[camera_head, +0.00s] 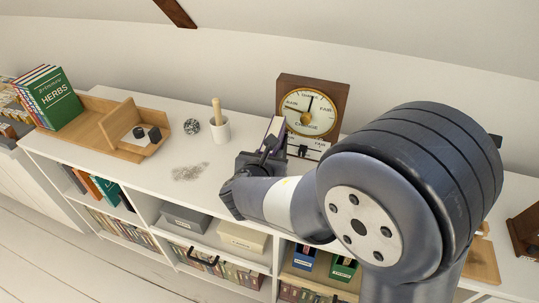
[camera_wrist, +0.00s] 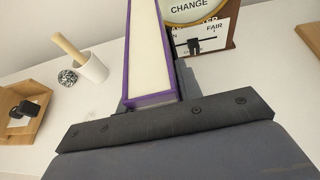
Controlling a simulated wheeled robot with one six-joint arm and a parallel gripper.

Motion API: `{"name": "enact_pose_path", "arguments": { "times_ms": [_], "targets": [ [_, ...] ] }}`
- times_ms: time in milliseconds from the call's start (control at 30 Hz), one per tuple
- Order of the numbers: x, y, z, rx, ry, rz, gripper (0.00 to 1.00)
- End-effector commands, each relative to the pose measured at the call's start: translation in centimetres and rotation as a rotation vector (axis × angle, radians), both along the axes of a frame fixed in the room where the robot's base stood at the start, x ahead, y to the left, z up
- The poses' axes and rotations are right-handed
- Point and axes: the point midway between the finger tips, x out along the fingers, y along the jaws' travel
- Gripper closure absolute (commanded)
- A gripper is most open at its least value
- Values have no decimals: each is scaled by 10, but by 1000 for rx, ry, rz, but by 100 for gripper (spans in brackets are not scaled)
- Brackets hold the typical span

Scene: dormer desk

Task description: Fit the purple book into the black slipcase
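The purple book (camera_wrist: 151,60) stands upright in front of my gripper, its cream page edges facing the wrist camera and purple cover edges on both sides. My gripper (camera_wrist: 156,90) has one dark finger on each side of the book and is shut on it. In the head view, the book (camera_head: 273,131) rises above my gripper (camera_head: 265,160), in front of the clock. I cannot make out the black slipcase in either view; my arm covers much of the right side of the shelf top.
A barometer-like wooden dial (camera_head: 311,110) stands close behind the book. A white cup with a wooden pestle (camera_head: 219,128) and a patterned ball (camera_head: 191,126) are to its left. A wooden book rack (camera_head: 120,126) with green HERBS book (camera_head: 54,98) is farther left.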

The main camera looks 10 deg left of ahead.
Motion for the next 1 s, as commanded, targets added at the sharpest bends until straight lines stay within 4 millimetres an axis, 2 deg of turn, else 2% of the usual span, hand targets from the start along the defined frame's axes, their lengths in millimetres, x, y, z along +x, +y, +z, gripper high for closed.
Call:
{"name": "enact_pose_path", "arguments": {
  "times_ms": [200,667,833,1000],
  "targets": [
    [-1,-1,-3,-3,7,-1,47],
    [-1,-1,-4,-3,9,-1,47],
    [-1,-1,3,-3,9,-1,47],
    [-31,1,15,0,5,5,47]
  ]
}}
